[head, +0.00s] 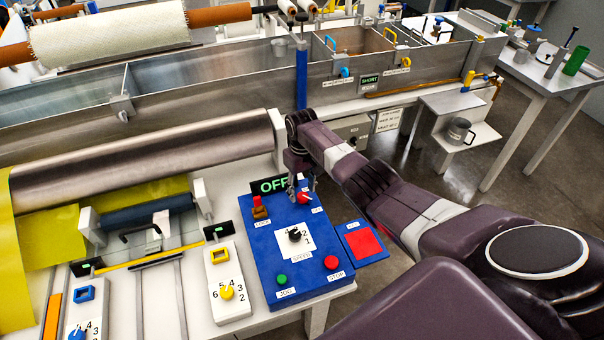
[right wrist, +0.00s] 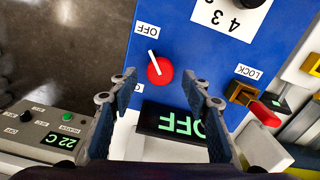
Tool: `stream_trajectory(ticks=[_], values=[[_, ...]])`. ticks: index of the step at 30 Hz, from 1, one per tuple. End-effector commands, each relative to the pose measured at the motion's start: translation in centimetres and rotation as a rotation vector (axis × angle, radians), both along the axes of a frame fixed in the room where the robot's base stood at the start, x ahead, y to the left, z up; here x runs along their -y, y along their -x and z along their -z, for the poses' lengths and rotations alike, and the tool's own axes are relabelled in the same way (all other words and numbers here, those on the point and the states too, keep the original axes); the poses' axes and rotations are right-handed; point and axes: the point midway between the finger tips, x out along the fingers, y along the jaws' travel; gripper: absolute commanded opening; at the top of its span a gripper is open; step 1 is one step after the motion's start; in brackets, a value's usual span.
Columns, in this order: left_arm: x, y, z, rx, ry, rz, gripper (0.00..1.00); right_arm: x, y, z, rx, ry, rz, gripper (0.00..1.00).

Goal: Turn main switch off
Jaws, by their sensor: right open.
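The main switch is a red round knob (head: 305,198) with a white pointer, at the top right of the blue control panel (head: 262,262). In the right wrist view the knob (right wrist: 160,72) has its pointer toward the OFF label (right wrist: 147,30); the other label is partly hidden. The display (right wrist: 175,122) beside it reads OFF, and so does the display in the head view (head: 270,185). My right gripper (head: 300,186) is open and empty over the knob. In the right wrist view its fingertips (right wrist: 160,88) are on either side, apart from the knob. My left gripper is not in view.
A lock with a red handle (head: 259,206) is left of the knob. The speed dial (head: 295,235), green jog button (head: 281,280) and red stop button (head: 331,262) lie nearer. A steel roller (head: 140,155) and metal bath wall (head: 215,95) stand behind.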

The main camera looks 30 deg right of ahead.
Motion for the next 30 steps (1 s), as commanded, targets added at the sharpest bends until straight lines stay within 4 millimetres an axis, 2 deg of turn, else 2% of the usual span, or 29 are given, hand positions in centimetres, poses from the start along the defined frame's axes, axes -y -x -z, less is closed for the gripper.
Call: stream_trajectory(ticks=[5,12,18,23,30], values=[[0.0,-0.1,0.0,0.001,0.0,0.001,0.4,0.1,-0.1,-2.6,0.004,0.001,-0.001,0.44],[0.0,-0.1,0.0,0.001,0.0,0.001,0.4,0.1,-0.1,-7.3,0.005,0.002,0.0,0.44],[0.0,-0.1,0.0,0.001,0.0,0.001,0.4,0.1,0.0,-10.0,0.003,0.001,0.002,0.44],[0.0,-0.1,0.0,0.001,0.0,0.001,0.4,0.0,0.0,-10.8,0.002,0.001,0.002,0.44],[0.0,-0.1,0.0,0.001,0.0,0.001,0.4,0.0,0.0,-10.8,0.001,0.001,0.002,0.44]])
